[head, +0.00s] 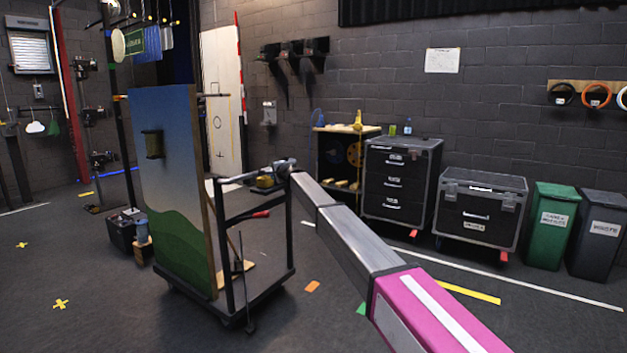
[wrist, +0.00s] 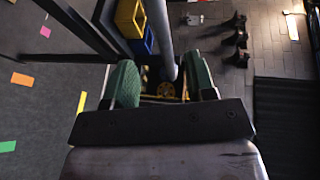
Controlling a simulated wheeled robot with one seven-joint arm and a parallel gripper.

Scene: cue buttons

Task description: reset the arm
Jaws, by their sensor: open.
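My arm (head: 360,245), grey with a pink section, reaches from the lower right toward the upper end of the wheeled cart's frame. My gripper (head: 284,165) is small at its far end, close to the cart's upright in the picture. In the wrist view my gripper (wrist: 163,82) shows two green-padded fingers held apart. A grey pole (wrist: 165,40) runs down the picture into the space between them. I cannot tell whether it touches a finger. I see nothing gripped.
A wheeled cart (head: 225,306) carries a painted scenery panel (head: 165,190). Black cases (head: 400,180) (head: 482,212), a green bin (head: 551,225) and a dark bin (head: 597,235) stand along the right wall. A yellow box (wrist: 128,18) shows in the wrist view. Floor at front left is mostly clear.

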